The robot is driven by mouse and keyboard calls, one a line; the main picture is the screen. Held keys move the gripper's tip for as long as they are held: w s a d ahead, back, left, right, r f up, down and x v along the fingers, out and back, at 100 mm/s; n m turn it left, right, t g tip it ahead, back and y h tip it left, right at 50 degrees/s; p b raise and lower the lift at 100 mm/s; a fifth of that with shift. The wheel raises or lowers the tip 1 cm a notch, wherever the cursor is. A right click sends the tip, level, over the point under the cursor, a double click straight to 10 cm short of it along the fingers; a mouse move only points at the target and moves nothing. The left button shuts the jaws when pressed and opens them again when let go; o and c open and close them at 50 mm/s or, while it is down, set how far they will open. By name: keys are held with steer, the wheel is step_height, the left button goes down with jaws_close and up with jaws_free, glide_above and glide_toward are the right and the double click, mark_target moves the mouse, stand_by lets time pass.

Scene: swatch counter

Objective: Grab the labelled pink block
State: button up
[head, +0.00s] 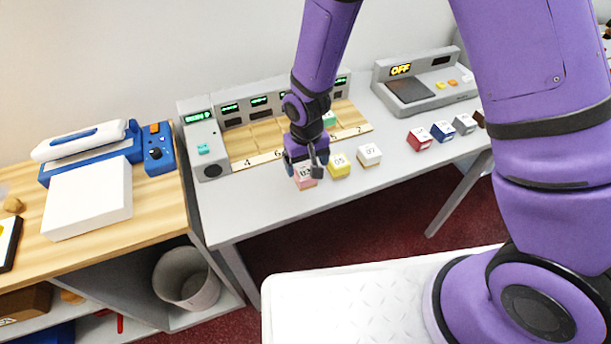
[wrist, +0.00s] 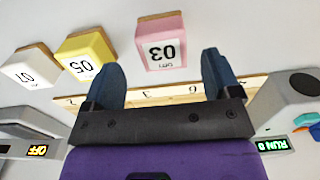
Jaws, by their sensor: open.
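The pink block (head: 305,179) with a white "03" label stands on the grey counter near its front edge. It also shows in the wrist view (wrist: 162,36), upside down, beyond and between my fingertips. My gripper (head: 307,158) is just above the pink block in the head view and hides part of it. In the wrist view, my gripper (wrist: 163,70) has its two blue fingers wide apart with nothing between them. I cannot tell exactly how high the fingertips are above the block.
A yellow "05" block (head: 339,165) stands close to the right of the pink one, then a white "07" block (head: 369,155). Red (head: 419,139), blue (head: 442,131) and grey blocks stand farther right. A numbered wooden slot board (head: 240,146) lies behind.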

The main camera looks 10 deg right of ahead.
mark_target(305, 171)
steer(key=shift+a+f, duration=0.15)
steer(key=shift+f, duration=2.45)
steer(key=c, duration=1)
